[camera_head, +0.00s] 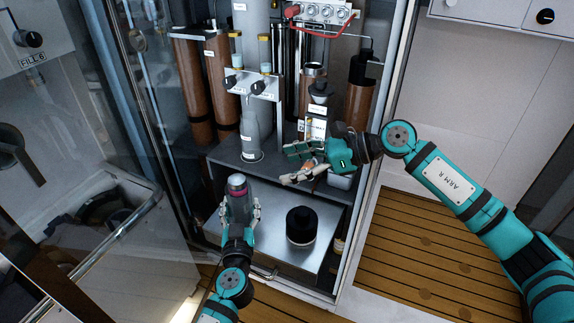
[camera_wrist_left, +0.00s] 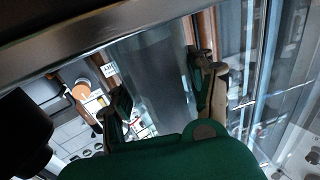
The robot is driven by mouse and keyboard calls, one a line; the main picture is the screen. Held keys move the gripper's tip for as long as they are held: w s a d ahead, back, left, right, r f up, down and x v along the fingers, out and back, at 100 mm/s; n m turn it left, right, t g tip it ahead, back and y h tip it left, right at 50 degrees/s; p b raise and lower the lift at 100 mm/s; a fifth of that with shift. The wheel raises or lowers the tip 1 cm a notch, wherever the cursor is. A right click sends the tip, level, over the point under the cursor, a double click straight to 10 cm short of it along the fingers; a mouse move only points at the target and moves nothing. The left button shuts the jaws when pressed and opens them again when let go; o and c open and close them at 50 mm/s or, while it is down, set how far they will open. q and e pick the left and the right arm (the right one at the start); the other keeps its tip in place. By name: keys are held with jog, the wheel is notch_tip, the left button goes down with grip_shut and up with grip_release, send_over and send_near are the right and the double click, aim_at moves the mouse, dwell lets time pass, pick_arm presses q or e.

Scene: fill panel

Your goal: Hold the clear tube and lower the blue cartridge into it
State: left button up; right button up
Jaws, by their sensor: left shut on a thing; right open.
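The tube stands roughly upright above the metal shelf. In the left wrist view, the tube (camera_wrist_left: 150,75) shows as a grey see-through cylinder between the fingers of the left gripper (camera_wrist_left: 160,95). My right gripper (camera_head: 303,163) is open and appears empty, to the right of and behind the tube, in front of the cabinet's fittings. I cannot make out a blue cartridge in either view.
A black-topped round jar (camera_head: 301,225) stands on the metal shelf (camera_head: 270,252) right of the tube. Brown cylinders (camera_head: 219,80) line the back. A glass door (camera_head: 110,190) stands at the left.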

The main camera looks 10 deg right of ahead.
pick_arm(q)
jog(key=o, duration=1.2)
